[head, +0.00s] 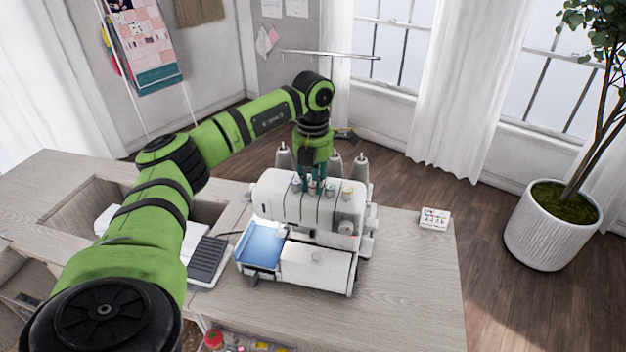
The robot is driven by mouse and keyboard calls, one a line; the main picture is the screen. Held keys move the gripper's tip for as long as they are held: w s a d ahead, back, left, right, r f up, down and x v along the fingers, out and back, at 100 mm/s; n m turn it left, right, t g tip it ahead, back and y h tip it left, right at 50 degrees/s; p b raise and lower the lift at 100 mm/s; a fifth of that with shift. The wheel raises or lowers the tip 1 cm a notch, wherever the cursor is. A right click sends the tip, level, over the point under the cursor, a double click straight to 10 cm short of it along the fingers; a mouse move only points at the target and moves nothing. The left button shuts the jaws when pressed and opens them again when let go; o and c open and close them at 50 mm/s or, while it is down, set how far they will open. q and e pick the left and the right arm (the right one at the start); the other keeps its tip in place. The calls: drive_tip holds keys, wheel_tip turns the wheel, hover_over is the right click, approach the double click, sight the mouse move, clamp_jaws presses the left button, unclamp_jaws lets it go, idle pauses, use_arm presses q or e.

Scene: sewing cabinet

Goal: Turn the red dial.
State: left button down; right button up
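A white serger sewing machine (275,198) stands on the cabinet top, with a row of small tension dials along its upper front edge. One dial with a yellowish-green tint (347,188) shows at the right of the row. I cannot pick out a red dial; the dials near the gripper are small and partly hidden. My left gripper (313,184) points down from above, its dark teal fingers right at the middle dials. I cannot tell whether the fingers touch or close on a dial. My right gripper is not in view.
The serger's thread cone posts (361,168) rise behind the gripper. A blue-lit plate (259,250) is at its front left. A small card (434,218) lies on the cabinet top (410,290) to the right, which is otherwise clear. A potted plant (550,225) stands on the floor.

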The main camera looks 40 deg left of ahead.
use_arm(q)
drive_tip(key=shift+m, duration=1.5)
drive_tip(key=c, duration=1.3)
unclamp_jaws()
drive_tip(key=shift+c, duration=0.2)
